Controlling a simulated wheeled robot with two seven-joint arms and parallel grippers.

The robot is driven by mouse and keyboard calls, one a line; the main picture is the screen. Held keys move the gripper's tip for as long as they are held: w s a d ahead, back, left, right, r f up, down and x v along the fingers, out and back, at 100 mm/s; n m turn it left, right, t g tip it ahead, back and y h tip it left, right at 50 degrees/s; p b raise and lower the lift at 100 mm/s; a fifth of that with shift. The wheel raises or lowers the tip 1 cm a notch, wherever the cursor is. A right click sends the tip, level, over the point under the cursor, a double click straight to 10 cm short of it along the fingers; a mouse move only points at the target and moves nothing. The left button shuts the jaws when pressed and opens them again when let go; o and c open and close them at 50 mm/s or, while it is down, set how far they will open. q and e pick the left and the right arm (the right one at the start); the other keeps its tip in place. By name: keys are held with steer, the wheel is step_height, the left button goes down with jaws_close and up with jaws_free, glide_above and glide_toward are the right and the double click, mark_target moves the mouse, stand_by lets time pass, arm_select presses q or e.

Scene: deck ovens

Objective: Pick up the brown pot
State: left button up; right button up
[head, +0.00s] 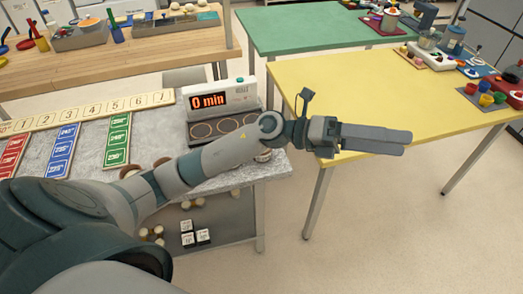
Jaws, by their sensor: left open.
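I cannot clearly make out a brown pot. Small brown rounded shapes (131,172) show at the edge of the grey counter, partly hidden by my left arm, and I cannot tell what they are. My left gripper (408,143) is stretched out to the right, over the near left part of the yellow table (375,90). Its jaws are open and seen nearly edge-on, with nothing visible between them. My right gripper is not in view.
The grey counter (180,128) holds a timer reading "0 min" (210,98), a dark plate with round rings (213,130) and coloured temperature cards (118,140). A green table (300,28) stands behind. Colourful items crowd the yellow table's right side; its middle is clear.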

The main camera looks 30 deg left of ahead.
arm_select(q)
steer(key=w+a+f+m+g+y, duration=0.35)
steer(key=a+f+m+y, duration=0.35)
steer(key=a+f+y, duration=0.45)
steer(key=w+a+r+y, duration=0.1)
steer(key=a+y, duration=0.3)
steer(key=a, duration=0.7)
steer(key=w+a+r+n+y, duration=0.1)
steer(key=a+y, duration=0.3)
steer(key=a, duration=0.7)
steer(key=shift+a+r+n+g, duration=0.15)
steer(key=shift+r+n+g, duration=0.2)
steer(key=shift+r, duration=0.1)
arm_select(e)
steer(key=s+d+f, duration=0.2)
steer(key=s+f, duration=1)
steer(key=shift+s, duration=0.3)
arm_select(q)
steer(key=shift+y, duration=0.25)
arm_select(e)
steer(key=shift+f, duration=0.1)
